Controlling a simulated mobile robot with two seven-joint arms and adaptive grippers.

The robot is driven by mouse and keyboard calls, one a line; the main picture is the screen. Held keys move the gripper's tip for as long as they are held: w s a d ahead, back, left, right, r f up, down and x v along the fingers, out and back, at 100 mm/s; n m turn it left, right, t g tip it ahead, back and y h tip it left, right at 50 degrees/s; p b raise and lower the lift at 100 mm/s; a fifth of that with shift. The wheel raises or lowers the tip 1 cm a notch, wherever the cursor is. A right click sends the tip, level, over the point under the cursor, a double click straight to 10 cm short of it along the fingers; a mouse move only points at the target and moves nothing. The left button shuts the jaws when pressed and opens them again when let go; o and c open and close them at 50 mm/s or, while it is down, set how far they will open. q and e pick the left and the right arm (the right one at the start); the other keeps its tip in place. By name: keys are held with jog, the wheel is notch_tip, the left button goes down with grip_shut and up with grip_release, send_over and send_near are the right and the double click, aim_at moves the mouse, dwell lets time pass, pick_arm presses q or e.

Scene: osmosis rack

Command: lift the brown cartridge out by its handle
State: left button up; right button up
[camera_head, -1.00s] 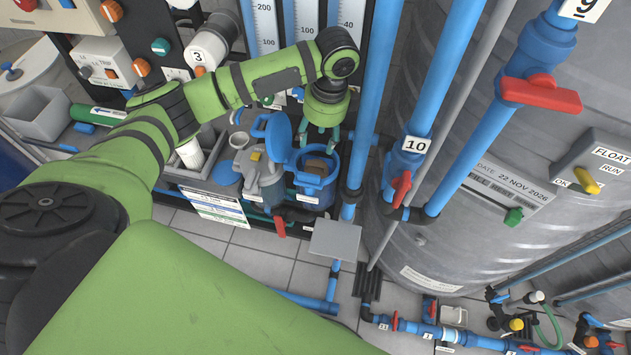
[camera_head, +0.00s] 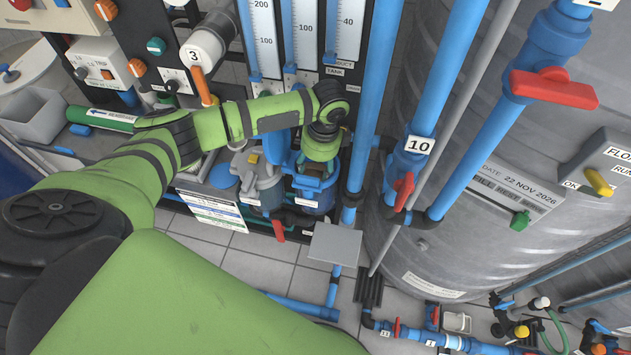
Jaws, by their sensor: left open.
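The brown cartridge (camera_head: 313,171) sits in the open blue housing (camera_head: 318,197) near the picture's middle; only a small part of its top shows. My left gripper (camera_head: 315,166) comes from above and hangs over the housing's mouth, right at the cartridge's top. Its jaws are open. The wrist hides most of the fingers and the cartridge's handle, so I cannot tell whether the fingers touch it. My right gripper is not in view.
Blue vertical pipes and a red-handled valve (camera_head: 403,190) rise to the right, before a large grey tank (camera_head: 440,235). A grey plate (camera_head: 335,243) lies in front. Gauges stand behind.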

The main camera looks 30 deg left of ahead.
pick_arm(q)
grip_shut()
jog(key=shift+r, duration=0.1)
notch_tip(320, 180, up, 19)
jog(key=p, duration=0.1)
jog(key=shift+r, duration=0.15)
dwell(0.8)
